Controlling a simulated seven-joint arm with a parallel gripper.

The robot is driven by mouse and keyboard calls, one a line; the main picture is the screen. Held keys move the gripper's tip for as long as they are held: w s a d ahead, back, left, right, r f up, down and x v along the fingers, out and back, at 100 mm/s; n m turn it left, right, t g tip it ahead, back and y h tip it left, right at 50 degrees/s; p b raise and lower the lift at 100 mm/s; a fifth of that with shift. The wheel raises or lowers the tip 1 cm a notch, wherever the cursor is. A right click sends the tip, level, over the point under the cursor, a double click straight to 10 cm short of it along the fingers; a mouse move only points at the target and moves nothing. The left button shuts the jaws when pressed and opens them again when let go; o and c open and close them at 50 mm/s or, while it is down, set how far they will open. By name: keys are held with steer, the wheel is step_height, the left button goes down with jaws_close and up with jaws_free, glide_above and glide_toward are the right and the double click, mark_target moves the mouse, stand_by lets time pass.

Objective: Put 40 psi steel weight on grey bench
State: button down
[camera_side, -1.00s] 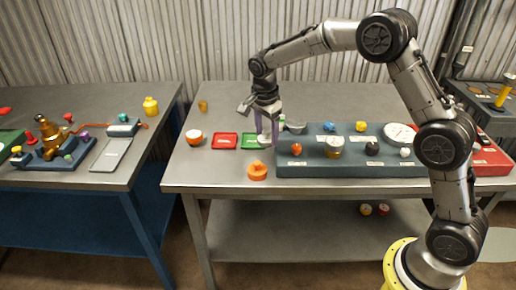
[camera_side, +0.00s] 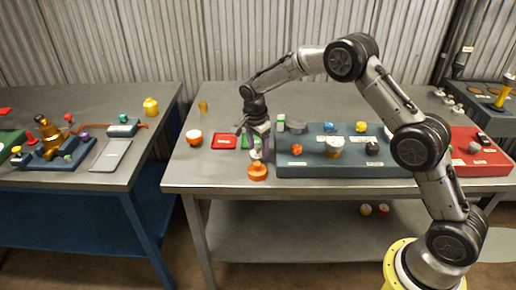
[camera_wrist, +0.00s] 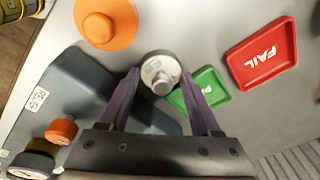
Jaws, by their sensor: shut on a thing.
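My gripper (camera_side: 257,146) has purple fingers and is shut on a round grey steel weight (camera_wrist: 158,66) with a small knob on top. In the wrist view the weight sits between the fingertips (camera_wrist: 160,76); its marking is too blurred to read surely. In the side view the weight (camera_side: 256,154) shows small and pale below the hand, between the orange knobbed object and the green tray. The grey bench (camera_side: 225,176) lies beneath it. I cannot tell whether the weight touches the bench top.
An orange knobbed object (camera_side: 257,172) stands close in front. A green tray (camera_wrist: 206,90) and a red FAIL tray (camera_wrist: 262,54) lie behind and to the left. A blue-grey raised board (camera_side: 350,165) with several small items stands right. Bare bench lies at front left.

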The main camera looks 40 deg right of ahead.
mark_target(256, 157)
steer(key=shift+f, duration=0.1)
steer(key=shift+c, duration=1.8)
jaws_free()
step_height(256, 157, up, 12)
steer(key=a, duration=0.2)
steer(key=s+r+n+t, duration=0.1)
steer(key=s+r+n, duration=0.4)
steer(key=s+r, duration=0.45)
steer(key=s+a+f+n+t+y, duration=0.1)
steer(key=s+n+t, duration=0.2)
steer(key=s+n, duration=1)
steer(key=s, duration=1.5)
steer(key=shift+s+f+t+y, duration=0.15)
steer(key=shift+s+t+y, duration=0.15)
steer(key=shift+s+t, duration=0.1)
